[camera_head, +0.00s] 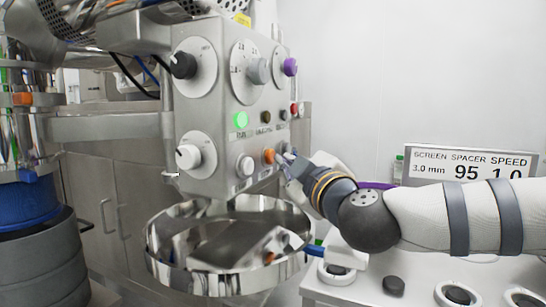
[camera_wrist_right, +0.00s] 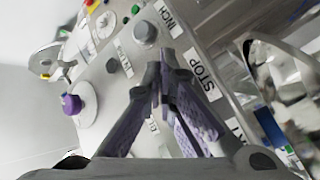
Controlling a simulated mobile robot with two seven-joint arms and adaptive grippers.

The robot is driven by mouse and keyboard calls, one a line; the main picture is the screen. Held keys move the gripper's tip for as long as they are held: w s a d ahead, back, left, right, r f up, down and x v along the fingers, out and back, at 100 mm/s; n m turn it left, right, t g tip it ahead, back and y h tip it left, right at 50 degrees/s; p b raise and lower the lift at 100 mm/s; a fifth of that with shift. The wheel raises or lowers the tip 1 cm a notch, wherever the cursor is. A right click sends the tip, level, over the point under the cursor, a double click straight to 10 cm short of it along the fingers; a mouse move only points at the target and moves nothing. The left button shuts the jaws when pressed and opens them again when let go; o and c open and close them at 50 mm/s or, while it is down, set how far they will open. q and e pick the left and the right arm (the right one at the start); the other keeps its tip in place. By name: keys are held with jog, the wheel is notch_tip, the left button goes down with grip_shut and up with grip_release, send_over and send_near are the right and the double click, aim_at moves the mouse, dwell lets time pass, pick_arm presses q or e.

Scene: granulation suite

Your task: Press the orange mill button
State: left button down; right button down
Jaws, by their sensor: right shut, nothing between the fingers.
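The orange button (camera_head: 268,156) is on the lower row of the grey metal control panel (camera_head: 215,115), right of a grey button (camera_head: 245,166). My right gripper (camera_head: 286,163) is shut and empty. Its fingertips are at the panel's lower right, just right of the orange button; I cannot tell whether they touch the panel. In the wrist view the shut fingertips (camera_wrist_right: 163,62) point at the panel near a STOP label (camera_wrist_right: 203,76). I cannot make out the orange button there; the fingers may hide it. My left gripper is not in view.
The panel also bears a lit green button (camera_head: 240,120), a purple knob (camera_head: 290,66) and dials. A shiny round metal bowl (camera_head: 160,251) is below it. A display sign (camera_head: 472,166) stands on the right above a white table (camera_head: 415,290) with several round parts.

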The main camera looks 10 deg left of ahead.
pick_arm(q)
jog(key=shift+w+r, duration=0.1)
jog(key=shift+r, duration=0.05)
pick_arm(e)
jog(key=shift+w+a, duration=0.1)
jog(key=shift+a, duration=0.3)
jog(key=shift+d+r, duration=0.1)
jog(key=shift+d, duration=0.05)
pick_arm(q)
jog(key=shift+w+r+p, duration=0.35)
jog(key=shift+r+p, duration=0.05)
jog(key=shift+p, duration=0.1)
pick_arm(e)
jog(key=shift+s+d, duration=0.3)
jog(key=shift+d, duration=0.45)
